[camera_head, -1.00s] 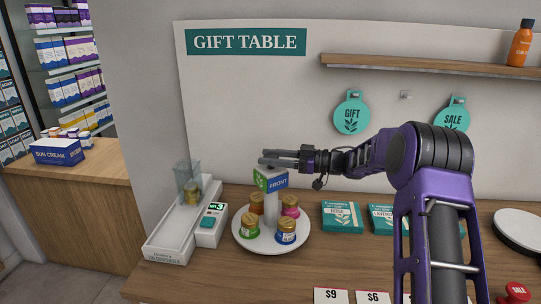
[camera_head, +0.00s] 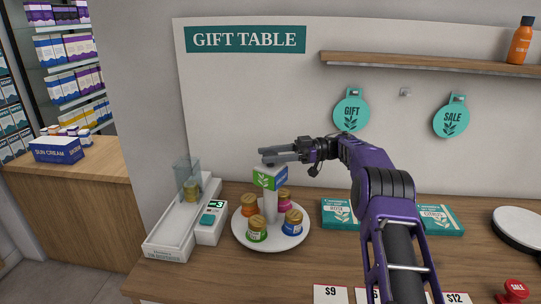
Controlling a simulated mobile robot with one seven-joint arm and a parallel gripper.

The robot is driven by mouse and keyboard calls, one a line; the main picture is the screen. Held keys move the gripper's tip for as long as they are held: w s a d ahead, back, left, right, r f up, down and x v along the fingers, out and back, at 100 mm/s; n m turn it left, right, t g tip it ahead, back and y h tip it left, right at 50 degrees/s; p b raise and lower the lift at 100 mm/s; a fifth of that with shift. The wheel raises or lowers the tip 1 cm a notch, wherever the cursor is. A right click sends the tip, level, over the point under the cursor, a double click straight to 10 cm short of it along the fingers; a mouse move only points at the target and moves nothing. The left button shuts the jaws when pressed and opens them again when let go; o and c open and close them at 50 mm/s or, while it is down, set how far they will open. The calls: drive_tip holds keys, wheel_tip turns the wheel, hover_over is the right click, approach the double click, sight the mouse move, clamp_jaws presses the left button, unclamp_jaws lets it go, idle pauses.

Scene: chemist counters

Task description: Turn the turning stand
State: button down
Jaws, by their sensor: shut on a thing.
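The turning stand is a round white plate (camera_head: 270,239) on the wooden counter, with a white post (camera_head: 270,208) in its middle. A cube sign (camera_head: 269,180) tops the post, its green-and-white leaf face turned mostly towards me. Small gold-lidded jars stand around the post: a green one (camera_head: 257,233) front left, a blue one (camera_head: 292,226) front right, an orange one (camera_head: 249,210) at the left and a pink one (camera_head: 283,204) at the back right. My gripper (camera_head: 270,156) reaches in from the right, shut on the stand's top at the cube sign. The exact contact is partly hidden.
A white scale-like device (camera_head: 210,224) and a long white tray (camera_head: 178,232) stand close left of the plate. Teal boxes (camera_head: 339,213) lie to the right, partly behind my arm. Price cards (camera_head: 331,293) line the front edge. A shelf (camera_head: 430,64) hangs above.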

drive_tip(key=shift+n+g, duration=0.3)
drive_tip(key=shift+g, duration=0.1)
idle(0.3)
drive_tip(key=shift+c, duration=1.4)
unclamp_jaws()
wheel_tip(320, 180, up, 10)
drive_tip(key=shift+r, duration=0.1)
